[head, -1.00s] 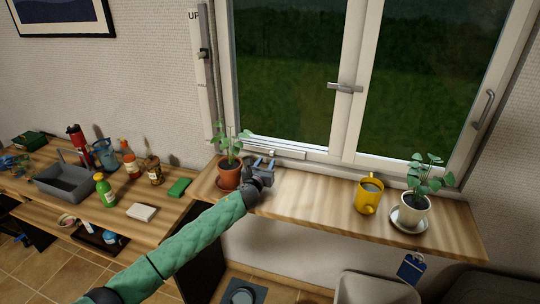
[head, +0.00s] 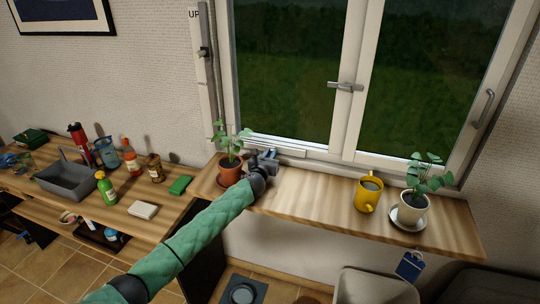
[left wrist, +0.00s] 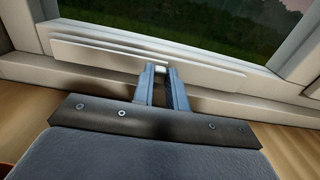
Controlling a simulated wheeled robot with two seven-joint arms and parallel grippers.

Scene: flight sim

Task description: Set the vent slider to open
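The vent slider is a small pale knob (left wrist: 161,70) on a long white vent strip (left wrist: 120,58) along the bottom of the window frame. The strip also shows in the head view (head: 295,151), where the gripper hides the knob. My left gripper (head: 269,156) is over the shelf at the strip, beside the potted plant. In the left wrist view its two fingertips (left wrist: 161,73) stand on either side of the knob with a narrow gap between them. I cannot make out firm contact. My right gripper is not in view.
A plant in a terracotta pot (head: 230,172) stands just left of my gripper. The shelf's middle is clear. A window handle (head: 345,87) is above.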

